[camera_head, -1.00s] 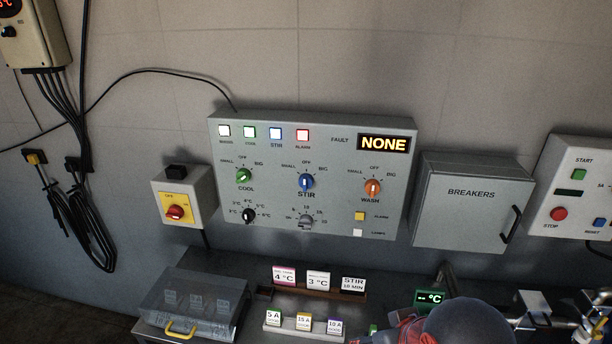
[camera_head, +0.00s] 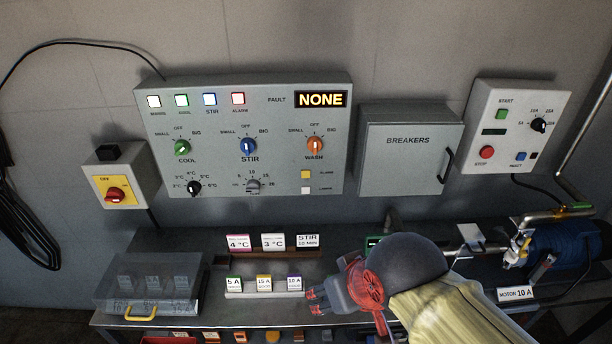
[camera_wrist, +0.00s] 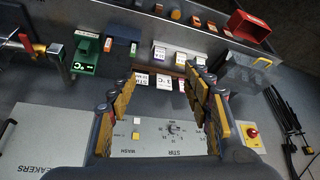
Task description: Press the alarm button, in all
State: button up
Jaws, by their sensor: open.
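The alarm button is a small yellow square (camera_head: 306,174) at the lower right of the grey control panel (camera_head: 220,165), just above a white lamps button (camera_head: 306,190). In the wrist view the panel appears upside down, with the yellow button (camera_wrist: 136,135) near the left finger. My gripper (camera_head: 318,302) is low in front of the bench, below the panel and apart from the button. In the wrist view its two fingers (camera_wrist: 160,85) are spread wide with nothing between them. The fault display (camera_head: 320,99) reads NONE.
A grey breakers box (camera_head: 408,150) and a start/stop box (camera_head: 515,125) are to the right. A yellow and red switch box (camera_head: 120,175) is to the left. Label cards (camera_head: 272,242), a clear-lidded box (camera_head: 150,285) and a blue motor (camera_head: 570,250) are on the bench.

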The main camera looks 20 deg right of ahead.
jog(key=shift+c, duration=1.2)
